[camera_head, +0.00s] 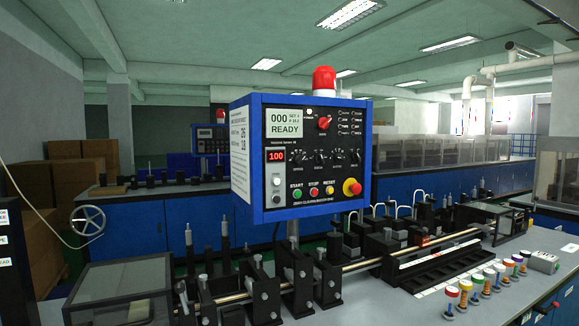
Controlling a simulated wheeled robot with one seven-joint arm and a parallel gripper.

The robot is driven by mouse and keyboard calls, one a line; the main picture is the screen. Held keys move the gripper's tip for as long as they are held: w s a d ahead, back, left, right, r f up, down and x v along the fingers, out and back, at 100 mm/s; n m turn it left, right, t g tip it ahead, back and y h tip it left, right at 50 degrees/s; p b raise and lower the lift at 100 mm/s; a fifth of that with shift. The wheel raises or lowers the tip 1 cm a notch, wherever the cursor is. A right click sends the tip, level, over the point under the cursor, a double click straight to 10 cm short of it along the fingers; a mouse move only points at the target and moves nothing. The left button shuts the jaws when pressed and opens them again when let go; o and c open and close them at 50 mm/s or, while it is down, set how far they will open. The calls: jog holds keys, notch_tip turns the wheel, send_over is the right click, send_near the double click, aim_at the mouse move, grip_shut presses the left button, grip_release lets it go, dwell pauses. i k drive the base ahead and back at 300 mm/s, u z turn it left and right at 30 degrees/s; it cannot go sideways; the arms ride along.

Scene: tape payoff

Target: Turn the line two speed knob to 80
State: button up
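A row of several small black knobs (319,157) crosses the panel's middle. Their labels and pointer settings are too small to read, so I cannot tell which one is the line two speed knob. A red display (276,156) left of the knobs reads 100. A pale screen (284,124) above shows 000 and READY. A larger red knob (324,123) sits right of that screen. My gripper is not in view.
Below the knobs are START (297,192), STOP (314,191) and RESET (329,188) buttons and a red emergency button (352,187). A red beacon (324,80) tops the box. A bench with a rod, clamps and small bottles (466,288) surrounds its post. A second, similar panel (209,140) stands behind.

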aim_at(299, 159)
jog(key=u, duration=1.2)
jog(key=i, duration=0.45)
jog(key=z, duration=0.8)
